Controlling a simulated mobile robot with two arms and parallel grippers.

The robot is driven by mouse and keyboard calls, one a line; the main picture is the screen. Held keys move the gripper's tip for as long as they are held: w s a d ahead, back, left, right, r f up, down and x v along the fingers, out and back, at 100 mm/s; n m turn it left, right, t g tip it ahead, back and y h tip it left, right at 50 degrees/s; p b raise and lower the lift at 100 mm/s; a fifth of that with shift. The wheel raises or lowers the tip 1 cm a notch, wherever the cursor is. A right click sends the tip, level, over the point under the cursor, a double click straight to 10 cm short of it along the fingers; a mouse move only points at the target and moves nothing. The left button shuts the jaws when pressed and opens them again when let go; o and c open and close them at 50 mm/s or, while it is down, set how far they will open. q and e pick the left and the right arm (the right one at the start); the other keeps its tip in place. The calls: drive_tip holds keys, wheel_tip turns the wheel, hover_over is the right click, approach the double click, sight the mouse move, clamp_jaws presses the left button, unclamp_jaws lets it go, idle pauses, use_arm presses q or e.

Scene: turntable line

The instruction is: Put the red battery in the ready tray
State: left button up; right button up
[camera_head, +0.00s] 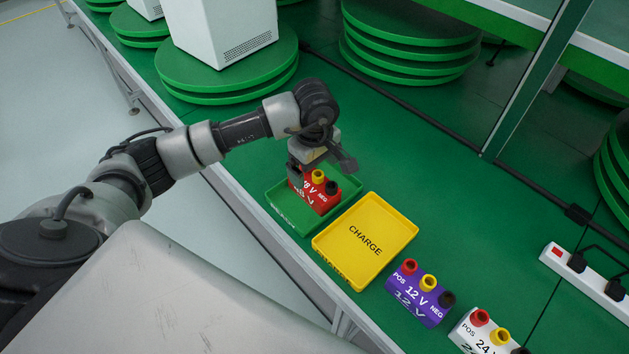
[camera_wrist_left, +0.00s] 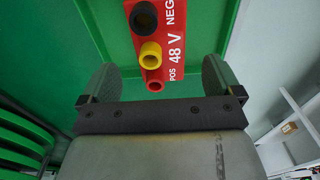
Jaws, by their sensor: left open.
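The red battery (camera_head: 322,200), marked 48 V, stands in the green tray (camera_head: 283,213) on the workbench. The tray's front wall carries small lettering that I cannot read. My left gripper (camera_head: 323,160) is just above the battery and hides part of its top and its far left end. In the left wrist view the red battery (camera_wrist_left: 172,50), with its black, yellow and red terminals, shows beyond the two spread fingers (camera_wrist_left: 160,76). The fingers are open, and I see no clear contact with the battery. My right gripper is not in view.
A yellow tray marked CHARGE (camera_head: 390,225) is empty beside the green tray. A purple 12 V battery (camera_head: 420,294) and a white 24 V battery (camera_head: 482,335) stand to its right. A power strip (camera_head: 590,285) lies at far right. Green turntables (camera_head: 412,35) stand behind.

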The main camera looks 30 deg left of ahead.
sight(314, 177)
use_arm(q)
wheel_tip(314, 177, up, 5)
idle(0.6)
